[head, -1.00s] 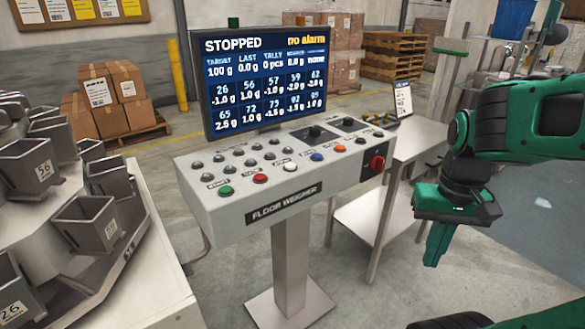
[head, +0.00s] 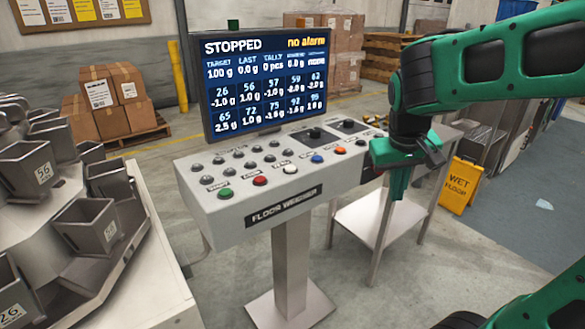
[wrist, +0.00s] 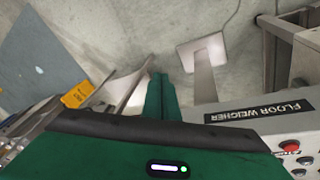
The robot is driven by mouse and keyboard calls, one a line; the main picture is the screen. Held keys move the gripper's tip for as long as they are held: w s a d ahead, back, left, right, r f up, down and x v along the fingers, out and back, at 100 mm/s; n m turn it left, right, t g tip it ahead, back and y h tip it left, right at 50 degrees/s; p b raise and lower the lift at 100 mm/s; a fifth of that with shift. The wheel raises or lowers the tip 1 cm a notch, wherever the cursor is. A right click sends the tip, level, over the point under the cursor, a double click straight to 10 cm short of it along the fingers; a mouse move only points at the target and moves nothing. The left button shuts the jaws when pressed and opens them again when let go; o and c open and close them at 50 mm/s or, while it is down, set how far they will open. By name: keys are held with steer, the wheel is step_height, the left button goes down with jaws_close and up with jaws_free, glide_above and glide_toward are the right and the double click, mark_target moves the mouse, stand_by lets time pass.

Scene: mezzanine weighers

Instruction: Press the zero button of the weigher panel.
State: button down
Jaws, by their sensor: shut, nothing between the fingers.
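The weigher panel (head: 250,207) is a grey sloped console on a post, labelled FLOOR WEIGHER. Its front row has a green button (head: 225,193), a red button (head: 260,181), a white button (head: 290,169), a blue button (head: 317,158) and an orange button (head: 340,150). Their small labels are too blurred to read surely, so I cannot tell which is zero. My gripper (head: 398,195) is shut and empty, pointing down at the panel's right end, partly covering that end. In the wrist view its fingers (wrist: 160,78) show apart from the panel, whose name plate (wrist: 260,111) is at right.
A screen (head: 265,83) reading STOPPED and "no alarm" stands behind the panel. Metal weigh buckets (head: 85,225) stand at left. A small side table (head: 375,215) stands right of the panel, and a yellow wet-floor sign (head: 460,185) is farther right.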

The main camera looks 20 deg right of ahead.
steer(key=w+a+r+n+t+h, duration=0.1)
steer(key=w+a+r+n, duration=0.2)
steer(key=w, duration=0.4)
steer(key=w+a+r+t+h, duration=0.1)
steer(key=w+a+r+t, duration=0.1)
steer(key=w+a, duration=0.4)
step_height(320, 180, up, 5)
steer(key=n+t, duration=0.3)
glide_above(289, 170)
steer(key=shift+w+d+f, duration=0.1)
steer(key=shift+w, duration=0.2)
steer(key=shift+f, duration=0.15)
steer(key=shift+f, duration=4.25)
steer(key=shift+s+f, duration=0.2)
steer(key=shift+f, duration=0.15)
